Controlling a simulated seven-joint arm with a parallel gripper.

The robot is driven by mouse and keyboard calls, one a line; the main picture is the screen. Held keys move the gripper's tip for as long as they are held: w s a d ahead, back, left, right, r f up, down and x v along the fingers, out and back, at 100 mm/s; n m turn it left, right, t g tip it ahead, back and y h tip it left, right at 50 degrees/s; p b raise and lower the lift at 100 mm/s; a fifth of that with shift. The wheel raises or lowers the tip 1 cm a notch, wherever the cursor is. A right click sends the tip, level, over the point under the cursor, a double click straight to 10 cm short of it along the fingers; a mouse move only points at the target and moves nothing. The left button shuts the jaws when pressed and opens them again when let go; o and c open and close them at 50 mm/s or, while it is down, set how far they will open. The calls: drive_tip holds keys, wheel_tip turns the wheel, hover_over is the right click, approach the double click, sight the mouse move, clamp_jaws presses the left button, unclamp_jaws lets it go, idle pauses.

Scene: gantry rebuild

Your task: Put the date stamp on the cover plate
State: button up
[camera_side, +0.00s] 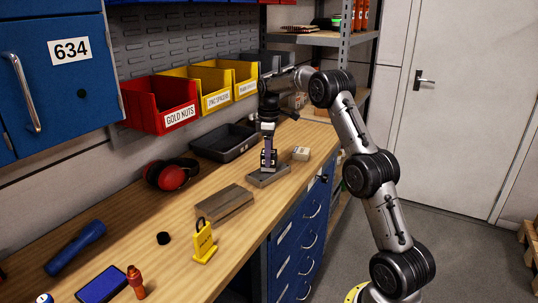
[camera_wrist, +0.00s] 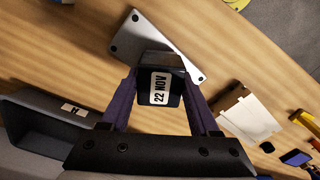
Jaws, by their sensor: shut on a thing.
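The date stamp (camera_wrist: 155,66) is a black block with a white label reading "22 NOV". My gripper (camera_wrist: 160,88) is shut on it, with a purple finger on each side. In the side view my gripper (camera_side: 268,158) points down over the cover plate, and the small dark stamp is between its fingers. The cover plate (camera_side: 277,178) is a flat grey plate with holes near its corners, lying on the wooden bench. In the wrist view the plate (camera_wrist: 141,27) is partly hidden behind the stamp. I cannot tell whether the stamp touches the plate.
A black tray (camera_side: 203,147) stands behind the plate, and a small pale box (camera_side: 301,153) sits to its right. A grey-brown block (camera_side: 222,205) and a yellow padlock (camera_side: 204,243) stand nearer. Red ear defenders (camera_side: 171,177) lie left. Bare bench separates them.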

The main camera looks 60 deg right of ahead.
drive_tip(key=o, duration=1.4)
drive_tip(key=shift+f, duration=0.1)
drive_tip(key=shift+o, duration=0.2)
wheel_tip(320, 180, up, 11)
drive_tip(key=s+a+r+m+t, duration=0.1)
drive_tip(key=s+a+r, duration=0.2)
drive_tip(key=a+r, duration=0.6)
drive_tip(key=s+a+f+m+t, duration=0.2)
drive_tip(key=s+a+f+t, duration=0.1)
drive_tip(key=s+a, duration=1.35)
drive_tip(key=s+a+f+m+t, duration=0.1)
drive_tip(key=s+a+f, duration=0.4)
drive_tip(key=s+f, duration=0.3)
drive_tip(key=shift+s+f+m+t, duration=0.15)
drive_tip(key=shift+s+m+t, duration=0.15)
drive_tip(key=shift+s, duration=0.15)
